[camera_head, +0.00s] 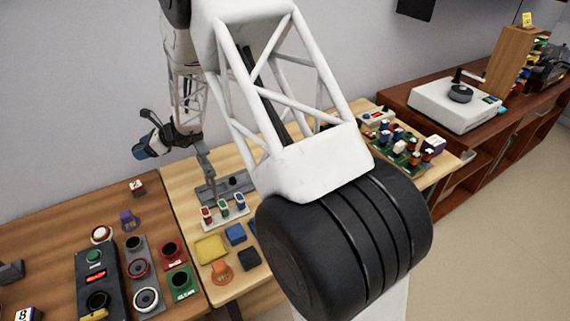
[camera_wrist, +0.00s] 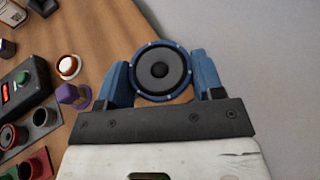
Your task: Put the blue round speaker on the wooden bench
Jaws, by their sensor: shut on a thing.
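My gripper (camera_wrist: 162,67) is shut on the blue round speaker (camera_wrist: 160,46), with one blue finger on each side of it. The speaker has a blue rim and a dark cone that faces the wrist camera. In the head view my gripper (camera_head: 146,148) is at the upper left, raised near the wall. The speaker cannot be made out clearly there. A light wooden bench (camera_head: 180,176) stands in the middle, partly hidden by my arm. A browner wooden table (camera_head: 50,245) stands to its left; it also shows at the left of the wrist view (camera_wrist: 110,40).
The brown table holds a dark button panel (camera_head: 95,275), a purple piece (camera_head: 129,220) and round parts. The light bench holds a grey fixture (camera_head: 225,190), coloured blocks and small parts at its far end. A dark cabinet (camera_head: 400,95) with a turntable (camera_head: 455,105) stands right.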

